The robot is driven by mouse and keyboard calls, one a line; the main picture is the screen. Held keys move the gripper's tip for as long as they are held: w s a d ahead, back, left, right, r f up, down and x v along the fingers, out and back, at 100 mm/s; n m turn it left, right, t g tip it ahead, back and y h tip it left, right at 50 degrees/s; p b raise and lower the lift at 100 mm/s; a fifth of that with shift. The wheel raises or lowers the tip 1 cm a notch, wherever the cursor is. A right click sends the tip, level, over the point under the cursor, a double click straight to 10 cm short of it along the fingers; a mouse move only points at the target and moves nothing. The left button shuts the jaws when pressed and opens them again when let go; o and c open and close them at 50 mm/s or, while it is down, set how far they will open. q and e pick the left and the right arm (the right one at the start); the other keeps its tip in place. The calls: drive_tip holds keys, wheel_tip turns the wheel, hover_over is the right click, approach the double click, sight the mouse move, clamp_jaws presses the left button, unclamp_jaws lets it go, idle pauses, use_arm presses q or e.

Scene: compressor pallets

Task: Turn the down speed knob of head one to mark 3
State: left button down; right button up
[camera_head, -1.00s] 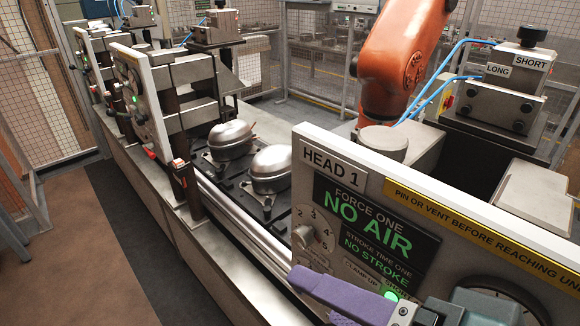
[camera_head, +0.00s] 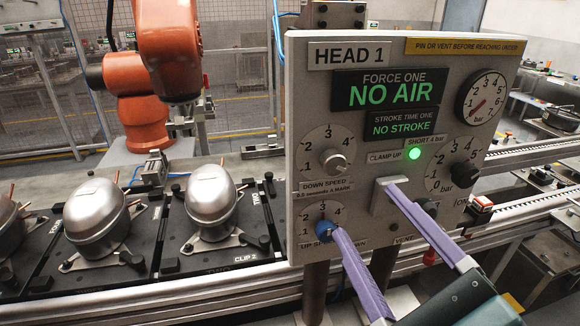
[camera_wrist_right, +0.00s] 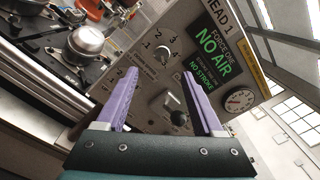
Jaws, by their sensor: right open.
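The HEAD 1 panel (camera_head: 300,100) stands upright, facing me. Its down speed knob (camera_head: 334,162) is a silver knob on a white dial with marks 1 to 4, above the DOWN SPEED label; I cannot tell which mark it points to. It also shows in the right wrist view (camera_wrist_right: 163,54), beyond and slightly above the fingertips. My right gripper (camera_head: 364,211), with long purple fingers, is open and empty in front of the lower panel, below the down speed knob. Its left finger overlaps the blue up speed knob (camera_head: 324,229) in the picture; contact is unclear. My left gripper is out of view.
A pressure gauge (camera_head: 482,98), a black bar knob (camera_head: 464,175) and a lit green lamp (camera_head: 414,154) are on the panel. A grey block (camera_head: 385,198) projects behind the right finger. Silver compressors (camera_head: 212,196) stand on black pallets at left. An orange robot arm (camera_head: 168,45) stands behind.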

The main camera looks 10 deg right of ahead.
sight(337, 167)
drive_tip(key=w+p, duration=0.1)
drive_tip(key=w, duration=0.8)
drive_tip(key=shift+r+p, duration=0.15)
drive_tip(key=shift+p, duration=0.2)
drive_tip(key=shift+w, duration=0.5)
clamp_jaws()
